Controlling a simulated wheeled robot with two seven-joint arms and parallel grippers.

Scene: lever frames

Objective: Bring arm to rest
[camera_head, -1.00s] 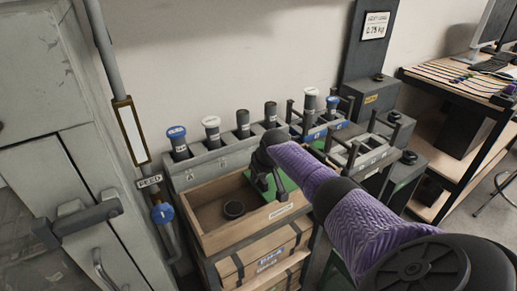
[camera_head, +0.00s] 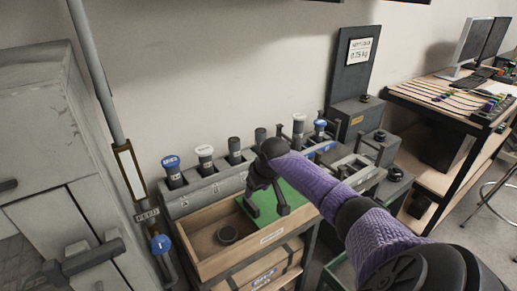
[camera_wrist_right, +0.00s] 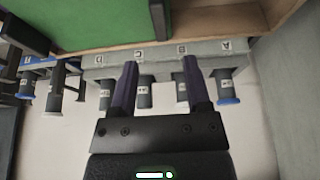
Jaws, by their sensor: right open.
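My right arm with its purple sleeve reaches in from the lower right. My right gripper (camera_head: 267,207) is open and empty over the wooden tray (camera_head: 214,265), in front of the green panel (camera_head: 292,203). In the right wrist view, the two fingers (camera_wrist_right: 159,65) are spread with nothing between them. Behind the tray, a grey lever rail (camera_head: 195,198) carries several upright levers, among them a blue-capped lever (camera_head: 171,163) and a white-capped lever (camera_head: 205,152). My arm partly covers the rail's right part. My left gripper is not in view.
A grey cabinet (camera_head: 45,130) and a pipe with a blue knob (camera_head: 160,243) stand left. A shelf desk (camera_head: 440,110) with monitors is at right.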

